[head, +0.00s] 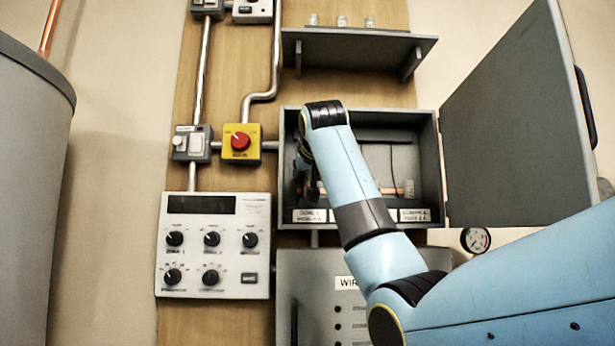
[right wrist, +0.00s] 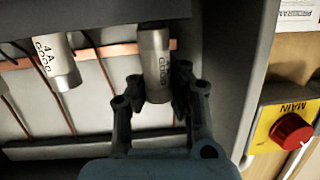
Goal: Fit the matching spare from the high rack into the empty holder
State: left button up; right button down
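On the high rack (head: 350,45) stand three small pale spares, the middle one (head: 342,21) among them. The open grey box (head: 432,150) holds a copper bar and pale cylinders, one of them (head: 408,188) at right. My right arm reaches into the box's left part, and its gripper is mostly hidden there in the head view. In the right wrist view my right gripper (right wrist: 160,88) has its fingers against both sides of a silver cylinder (right wrist: 155,60), whose small print is unclear. Another cylinder (right wrist: 52,65) reads "4 A GOOD". My left gripper is not in view.
The box door (head: 515,120) stands open at the right. A yellow switch with a red knob (head: 240,142) sits just left of the box. A dial panel (head: 212,245) hangs below it. The box's side wall (right wrist: 235,70) is close beside my right gripper.

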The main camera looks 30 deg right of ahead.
jog(key=shift+f+b, duration=0.4)
jog(key=shift+f, duration=0.55)
jog(key=c, duration=2)
grip_release()
jog(key=o, duration=0.6)
jog(key=v, duration=1.2)
